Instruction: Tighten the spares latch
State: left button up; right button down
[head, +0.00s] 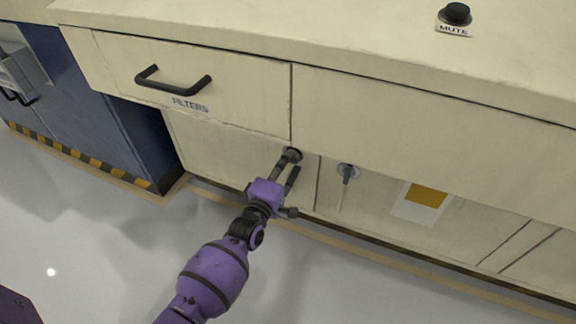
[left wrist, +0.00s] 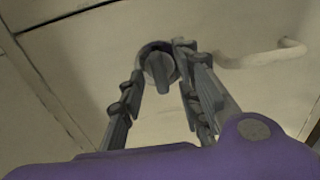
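A dark round latch (head: 293,155) with a raised bar sits high on the cream cupboard front, below the FILTERS drawer. It also shows in the left wrist view (left wrist: 160,67). My left gripper (head: 292,168) is open in front of it. In the left wrist view, the two fingers (left wrist: 162,60) stand on either side of the latch, with its bar between them; contact cannot be told. A second grey latch (head: 347,171) is on the panel to the right. No spares label is readable. My right gripper is not in view.
A pale bar handle (left wrist: 265,56) is close to the right of the fingers. The FILTERS drawer has a black handle (head: 173,80). A black MUTE button (head: 455,14) is on the countertop. A blue cabinet (head: 85,95) stands left. The floor in front is clear.

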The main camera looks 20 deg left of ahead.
pick_arm(q)
jog(key=shift+w, duration=0.4)
grip_shut()
jog(key=shift+m, duration=0.4)
jog(key=shift+m+p, duration=1.85)
jog(key=shift+m, duration=6.35)
